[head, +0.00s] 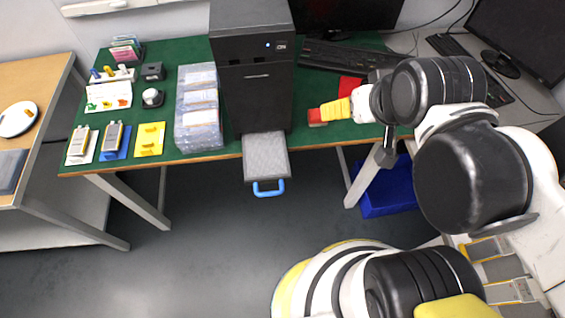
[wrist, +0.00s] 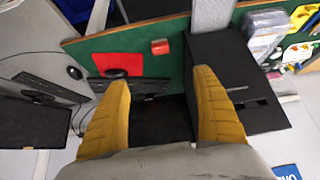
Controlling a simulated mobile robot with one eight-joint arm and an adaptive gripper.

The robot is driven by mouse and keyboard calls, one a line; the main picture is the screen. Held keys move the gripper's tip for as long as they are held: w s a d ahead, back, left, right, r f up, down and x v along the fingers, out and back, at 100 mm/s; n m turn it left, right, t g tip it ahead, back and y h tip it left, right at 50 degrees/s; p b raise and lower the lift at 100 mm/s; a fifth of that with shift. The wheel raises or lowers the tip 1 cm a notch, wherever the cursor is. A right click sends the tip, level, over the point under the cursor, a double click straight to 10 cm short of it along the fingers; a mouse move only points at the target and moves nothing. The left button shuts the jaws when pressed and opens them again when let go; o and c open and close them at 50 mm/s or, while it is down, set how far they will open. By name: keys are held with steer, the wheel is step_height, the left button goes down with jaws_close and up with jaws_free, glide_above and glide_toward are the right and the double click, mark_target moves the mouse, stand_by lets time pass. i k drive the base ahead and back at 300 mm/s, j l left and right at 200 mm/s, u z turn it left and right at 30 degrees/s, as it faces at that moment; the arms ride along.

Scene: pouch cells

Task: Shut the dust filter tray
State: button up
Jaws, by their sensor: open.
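The dust filter tray (head: 266,158) is a grey slab with a blue handle (head: 268,188). It sticks out from the base of the black computer tower (head: 254,95), past the front edge of the green table. Its grey surface also shows at the top of the wrist view (wrist: 213,14), where the handle is out of frame. My gripper (head: 320,111) is to the right of the tower and tray in the head view, with yellow fingers pointing left. It is open and empty in the wrist view (wrist: 160,80), apart from the tray.
A red block (wrist: 160,46) lies on the green table near the fingertips, beside a red mat (wrist: 117,66). Clear plastic boxes (head: 198,110) stand left of the tower. A keyboard (head: 335,58) lies behind. The floor before the tray is clear.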

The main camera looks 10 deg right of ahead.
mark_target(266, 160)
steer(key=k+j, duration=0.1)
steer(key=j, duration=0.25)
steer(key=k+j, duration=0.15)
steer(key=j, duration=0.15)
steer(key=k+j, duration=0.1)
steer(key=j, duration=0.25)
steer(key=k+j, duration=0.1)
steer(key=j, duration=0.25)
steer(key=k+j, duration=0.15)
steer(key=j, duration=0.15)
steer(key=i+z, duration=0.05)
